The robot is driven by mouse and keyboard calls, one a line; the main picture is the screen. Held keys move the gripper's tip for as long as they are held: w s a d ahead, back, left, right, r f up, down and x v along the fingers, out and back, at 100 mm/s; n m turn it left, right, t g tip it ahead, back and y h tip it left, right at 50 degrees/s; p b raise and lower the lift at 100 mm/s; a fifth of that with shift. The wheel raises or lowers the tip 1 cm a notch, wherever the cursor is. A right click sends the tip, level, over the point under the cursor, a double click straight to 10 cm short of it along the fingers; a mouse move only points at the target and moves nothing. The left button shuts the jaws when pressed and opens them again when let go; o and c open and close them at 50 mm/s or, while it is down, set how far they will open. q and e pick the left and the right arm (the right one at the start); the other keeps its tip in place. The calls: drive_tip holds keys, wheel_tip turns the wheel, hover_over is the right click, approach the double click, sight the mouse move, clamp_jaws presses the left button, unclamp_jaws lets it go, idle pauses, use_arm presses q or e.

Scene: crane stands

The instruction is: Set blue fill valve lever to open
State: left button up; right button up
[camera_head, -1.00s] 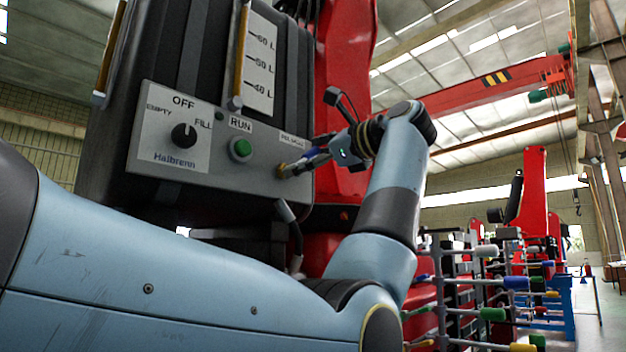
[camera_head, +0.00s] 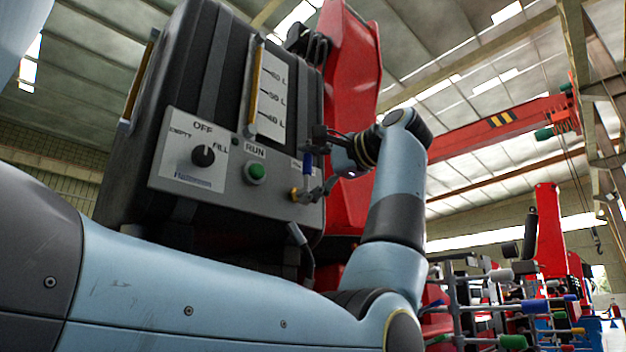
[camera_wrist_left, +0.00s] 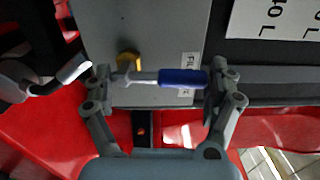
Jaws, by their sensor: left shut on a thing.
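The blue fill valve lever (camera_head: 307,161) stands near upright above its brass valve (camera_head: 296,195), at the right end of the grey control panel (camera_head: 228,193). My left gripper (camera_head: 320,166) is at the lever from the right, with one finger near its top and one lower down. In the left wrist view the blue lever sleeve (camera_wrist_left: 183,77) and its metal stem lie lengthwise between the two fingers of the left gripper (camera_wrist_left: 158,83), which is shut on it. The brass valve shows behind the stem. The label beside it is partly covered. My right gripper is not in view.
A black tank (camera_head: 180,80) with a litre scale (camera_head: 272,95) rises above the panel. The panel carries a black selector knob (camera_head: 203,156) and a green RUN button (camera_head: 256,171). A pipe (camera_head: 300,240) hangs below the valve. A red crane column (camera_head: 350,90) stands close behind.

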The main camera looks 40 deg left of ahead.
use_arm(q)
drive_tip(key=shift+s+n, duration=0.1)
drive_tip(key=shift+n, duration=0.3)
drive_tip(key=o, duration=1.3)
drive_tip(key=shift+o, duration=0.6)
drive_tip(key=shift+a, duration=0.2)
drive_tip(key=shift+d, duration=0.15)
drive_tip(key=s+d, duration=0.1)
drive_tip(key=d, duration=1)
drive_tip(key=shift+d, duration=0.4)
drive_tip(key=shift+f, duration=0.1)
